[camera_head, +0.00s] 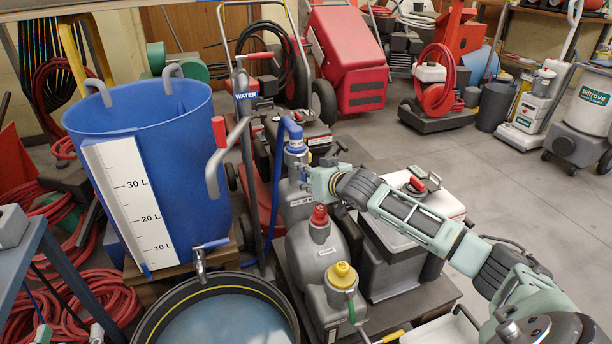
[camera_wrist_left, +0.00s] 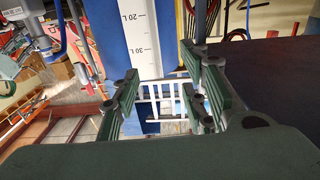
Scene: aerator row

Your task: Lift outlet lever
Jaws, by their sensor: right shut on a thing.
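The blue tank (camera_head: 180,180) stands at the left with a white litre scale (camera_head: 130,200). Its outlet tap (camera_head: 201,268) has a blue outlet lever (camera_head: 212,244) on top, above a round dark tub (camera_head: 215,315). My right gripper (camera_head: 308,178) is shut at the neck of a grey jug with a blue cap (camera_head: 296,150); its fingers hide most of the contact. My left gripper (camera_wrist_left: 165,95) is open and empty in the left wrist view, facing the tank's scale (camera_wrist_left: 143,40), which looks upside down.
Grey jugs with red (camera_head: 319,215) and yellow (camera_head: 342,275) caps stand in front of my right gripper. A grey box with a white lid (camera_head: 390,260) is beside them. Red hose coils (camera_head: 85,300) lie at lower left. Floor (camera_head: 510,200) is clear at right.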

